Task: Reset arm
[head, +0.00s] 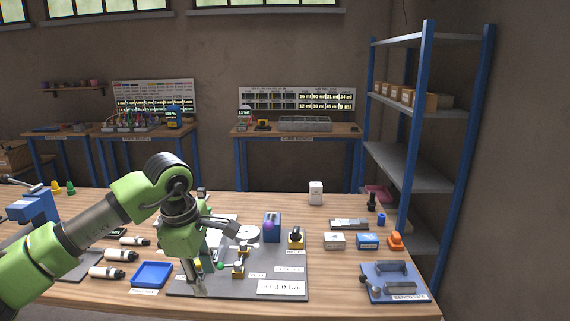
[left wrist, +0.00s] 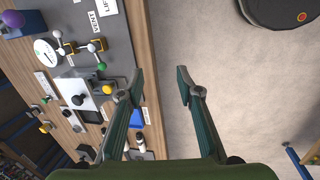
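My left arm is green and grey and comes in from the left in the head view. My left gripper (head: 202,284) points down over the front part of the workbench, in front of the grey station board. In the left wrist view the left gripper (left wrist: 158,82) shows two fingers spread apart with nothing between them. Bare floor shows beyond the gap, and the workbench edge (left wrist: 143,40) runs just left of it. My right gripper is in neither view.
The grey board (head: 180,284) carries a gauge, valves and a blue unit (head: 272,227). A blue tray (head: 152,274) and white-and-black cylinders (head: 120,255) lie left. A bench vise (head: 394,281) sits right. A blue shelf rack (head: 415,150) stands behind. The wood between board and vise is clear.

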